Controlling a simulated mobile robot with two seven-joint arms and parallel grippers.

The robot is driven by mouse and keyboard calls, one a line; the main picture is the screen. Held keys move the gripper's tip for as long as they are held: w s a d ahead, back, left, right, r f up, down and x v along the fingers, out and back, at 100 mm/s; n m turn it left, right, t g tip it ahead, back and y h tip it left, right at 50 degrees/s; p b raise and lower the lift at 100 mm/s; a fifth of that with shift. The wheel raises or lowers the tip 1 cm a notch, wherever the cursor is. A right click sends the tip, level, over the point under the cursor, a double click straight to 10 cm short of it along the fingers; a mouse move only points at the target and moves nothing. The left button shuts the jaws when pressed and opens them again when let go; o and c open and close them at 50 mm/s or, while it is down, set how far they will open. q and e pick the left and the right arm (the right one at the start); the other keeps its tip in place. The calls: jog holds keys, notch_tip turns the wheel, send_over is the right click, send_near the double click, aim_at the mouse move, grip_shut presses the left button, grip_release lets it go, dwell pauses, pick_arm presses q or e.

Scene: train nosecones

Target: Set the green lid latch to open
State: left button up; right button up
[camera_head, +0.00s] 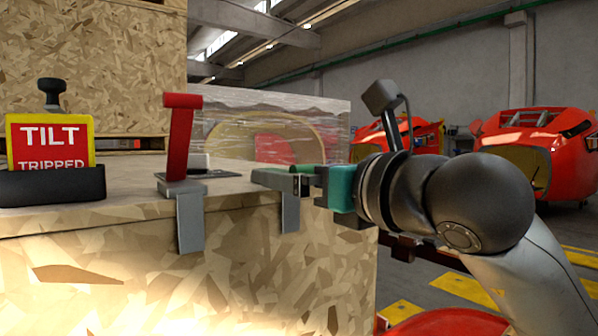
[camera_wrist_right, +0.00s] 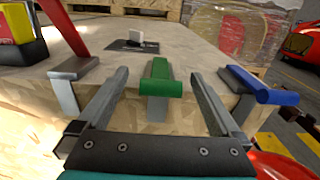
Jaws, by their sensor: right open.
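The green lid latch (camera_wrist_right: 160,86) is at the crate lid's front edge in the right wrist view. Its handle lies low, with a grey strap (camera_wrist_right: 156,109) hanging over the edge. In the wrist view my right gripper (camera_wrist_right: 158,72) is open, with one finger on each side of the green handle and visible gaps between. I cannot tell exactly how far along the fingers the handle sits. My left gripper is in neither view.
A red latch (camera_head: 181,135) stands upright to the left. A blue latch (camera_wrist_right: 276,97) lies low to the right. A yellow and red TILT sign (camera_head: 49,143) sits in a black holder at far left. A wrapped crate (camera_head: 270,125) stands behind the lid (camera_head: 120,195).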

grip_shut()
dwell(0.8)
